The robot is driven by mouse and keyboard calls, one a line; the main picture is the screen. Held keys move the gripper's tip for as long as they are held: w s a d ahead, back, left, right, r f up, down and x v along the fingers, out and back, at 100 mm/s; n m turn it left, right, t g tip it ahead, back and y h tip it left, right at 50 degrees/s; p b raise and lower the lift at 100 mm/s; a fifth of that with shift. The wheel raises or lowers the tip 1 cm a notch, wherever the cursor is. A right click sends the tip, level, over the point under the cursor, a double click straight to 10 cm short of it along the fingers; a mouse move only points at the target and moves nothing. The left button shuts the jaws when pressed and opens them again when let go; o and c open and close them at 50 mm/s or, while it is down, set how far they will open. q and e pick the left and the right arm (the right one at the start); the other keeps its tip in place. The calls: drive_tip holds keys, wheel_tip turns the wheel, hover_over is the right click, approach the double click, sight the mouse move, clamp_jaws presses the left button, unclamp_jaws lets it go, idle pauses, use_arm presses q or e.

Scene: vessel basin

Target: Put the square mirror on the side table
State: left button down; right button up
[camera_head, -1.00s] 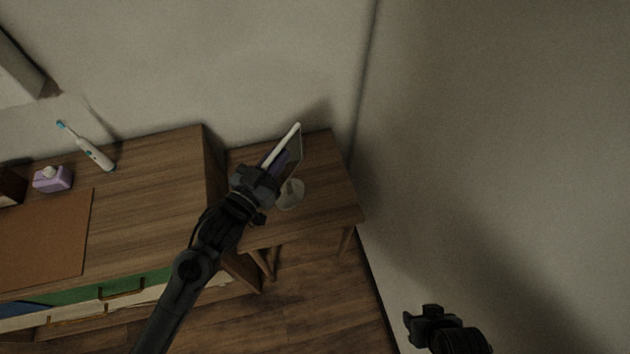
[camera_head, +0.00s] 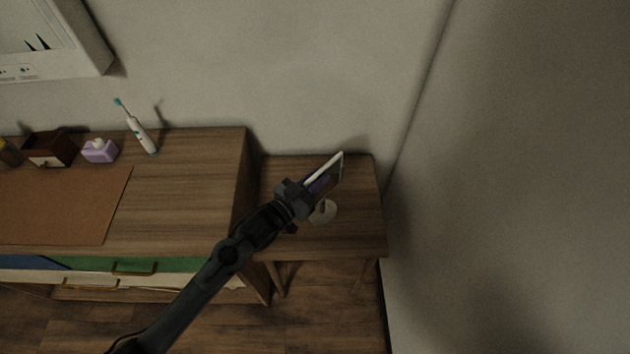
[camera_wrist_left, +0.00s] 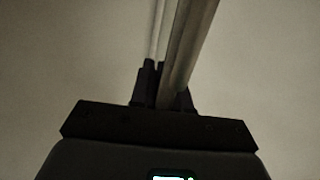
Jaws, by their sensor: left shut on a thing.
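The square mirror (camera_head: 328,171) is a thin panel with a pale edge, with a round pale base (camera_head: 323,212) below it. My left gripper (camera_head: 302,189) is shut on the mirror's edge, over the side table (camera_head: 350,235). In the left wrist view the mirror (camera_wrist_left: 188,45) runs up from between the fingers (camera_wrist_left: 162,88). The mirror looks upright, seen nearly edge-on. The base appears at or just above the tabletop; I cannot tell whether it touches. My right gripper is out of view.
A wooden cabinet (camera_head: 190,185) stands left of the side table. Walls stand behind and right of the side table.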

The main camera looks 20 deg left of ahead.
sight(323, 199)
use_arm(q)
drive_tip(key=w+a+f, duration=0.2)
drive_tip(key=w+f, duration=0.2)
drive_tip(key=f, duration=0.3)
drive_tip(key=shift+w+a+b, duration=0.15)
drive_tip(key=shift+b, duration=0.3)
drive_tip(key=shift+f, duration=0.1)
drive_tip(key=c, duration=1.1)
unclamp_jaws()
